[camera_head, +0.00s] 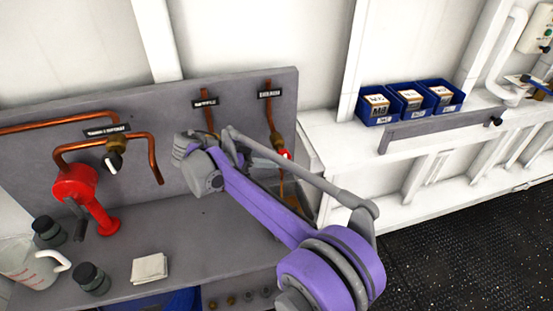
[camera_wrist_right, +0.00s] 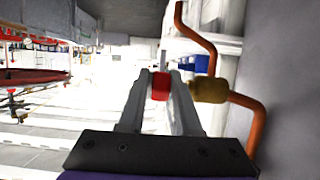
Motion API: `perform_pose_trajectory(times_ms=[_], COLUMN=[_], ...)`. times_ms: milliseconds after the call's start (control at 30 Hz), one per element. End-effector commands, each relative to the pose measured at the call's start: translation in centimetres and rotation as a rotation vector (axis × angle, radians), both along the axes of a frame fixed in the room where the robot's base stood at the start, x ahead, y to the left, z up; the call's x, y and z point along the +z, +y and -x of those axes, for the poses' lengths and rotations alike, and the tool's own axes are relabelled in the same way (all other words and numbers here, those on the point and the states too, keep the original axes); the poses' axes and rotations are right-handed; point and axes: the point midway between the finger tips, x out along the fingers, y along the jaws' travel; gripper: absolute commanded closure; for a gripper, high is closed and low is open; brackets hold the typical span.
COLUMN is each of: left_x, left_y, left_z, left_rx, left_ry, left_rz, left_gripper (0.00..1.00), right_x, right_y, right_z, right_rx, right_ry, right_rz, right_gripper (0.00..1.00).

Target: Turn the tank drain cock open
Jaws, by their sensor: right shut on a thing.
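A brass cock (camera_head: 276,139) with a red handle (camera_head: 287,154) sits on a copper pipe at the right end of the grey panel. The label above it is too small to read surely. In the right wrist view the brass body (camera_wrist_right: 210,90) is right of my right gripper (camera_wrist_right: 161,82), whose two fingers close on the red handle (camera_wrist_right: 161,90). In the head view my purple right arm reaches across the bench and hides much of that gripper. The handle's exact turn angle cannot be told. My left gripper is not in view.
More copper pipes and a brass cock (camera_head: 114,145) are on the panel's left. A red pump (camera_head: 75,187), jug (camera_head: 28,263), dark-lidded jars (camera_head: 92,279) and white cloth (camera_head: 150,268) are on the bench. Blue bins (camera_head: 411,103) stand on the right shelf.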

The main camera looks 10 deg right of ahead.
Motion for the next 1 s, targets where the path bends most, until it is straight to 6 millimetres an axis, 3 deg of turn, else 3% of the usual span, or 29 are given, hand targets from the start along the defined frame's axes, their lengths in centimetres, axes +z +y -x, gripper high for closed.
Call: perform_pose_trajectory(times_ms=[200, 233, 400, 1000], left_x=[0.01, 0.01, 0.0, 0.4], left_y=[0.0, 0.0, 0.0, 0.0], left_z=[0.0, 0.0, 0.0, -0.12], left_rx=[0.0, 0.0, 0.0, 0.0], left_ry=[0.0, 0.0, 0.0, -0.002], left_rz=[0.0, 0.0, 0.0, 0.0], left_gripper=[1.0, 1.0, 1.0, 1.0], right_x=[0.04, 0.04, 0.04, 0.36], right_y=[-0.08, -0.08, -0.07, -0.31], right_z=[0.0, 0.0, 0.0, -0.2], right_rx=[-0.001, -0.001, -0.001, 0.0], right_ry=[-0.001, -0.001, 0.0, 0.0], right_rz=[0.002, 0.002, 0.001, 0.0], right_gripper=[1.0, 0.66, 0.38, 0.38])
